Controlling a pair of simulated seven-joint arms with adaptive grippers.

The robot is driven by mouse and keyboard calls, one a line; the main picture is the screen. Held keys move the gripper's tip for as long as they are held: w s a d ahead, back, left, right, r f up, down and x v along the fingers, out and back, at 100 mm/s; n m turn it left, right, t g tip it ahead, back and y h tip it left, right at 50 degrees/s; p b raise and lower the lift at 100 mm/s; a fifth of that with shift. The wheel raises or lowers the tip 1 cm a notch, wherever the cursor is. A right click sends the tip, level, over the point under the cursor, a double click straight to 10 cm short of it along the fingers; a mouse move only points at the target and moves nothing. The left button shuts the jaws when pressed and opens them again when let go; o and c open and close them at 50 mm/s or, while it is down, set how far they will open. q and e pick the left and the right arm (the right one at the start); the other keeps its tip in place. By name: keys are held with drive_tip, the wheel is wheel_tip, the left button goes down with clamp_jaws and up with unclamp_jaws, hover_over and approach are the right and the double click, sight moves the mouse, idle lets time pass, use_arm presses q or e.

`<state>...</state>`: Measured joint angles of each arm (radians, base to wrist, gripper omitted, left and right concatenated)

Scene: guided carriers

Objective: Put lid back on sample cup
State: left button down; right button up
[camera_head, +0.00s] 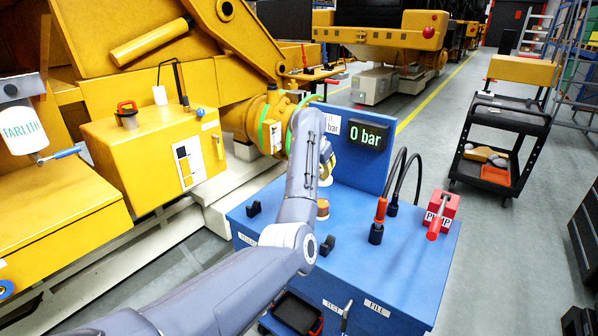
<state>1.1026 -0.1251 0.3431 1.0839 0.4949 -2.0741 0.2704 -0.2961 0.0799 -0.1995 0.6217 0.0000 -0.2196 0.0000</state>
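A small round cup with an amber top (322,208), which looks like the sample cup, stands on the blue bench (350,255), partly behind my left arm. My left gripper (326,172) is above and behind it in the picture, in front of the upright blue panel. A pale yellowish piece shows at the gripper's end; I cannot tell whether it is the lid or whether the fingers hold it. The fingers are mostly hidden by my own arm and too small to read. My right gripper is not in view.
The panel display (367,135) reads 0 bar. Black hoses, an orange-and-black fitting (378,220) and a red pump block (442,208) stand on the bench's right. Small black holders (327,245) flank the cup. Yellow machinery is at left; a black cart (495,145) stands right.

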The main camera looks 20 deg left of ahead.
use_arm(q)
drive_tip(key=shift+a, duration=0.15)
drive_tip(key=shift+w+d+f, duration=0.1)
drive_tip(key=shift+d+f, duration=0.15)
drive_tip(key=shift+f, duration=2.8)
drive_tip(key=shift+w+f, duration=0.1)
drive_tip(key=shift+f, duration=0.2)
idle(0.4)
drive_tip(key=c, duration=0.9)
unclamp_jaws()
drive_tip(key=shift+c, duration=0.2)
drive_tip(key=shift+r, duration=0.15)
drive_tip(key=shift+r, duration=3.35)
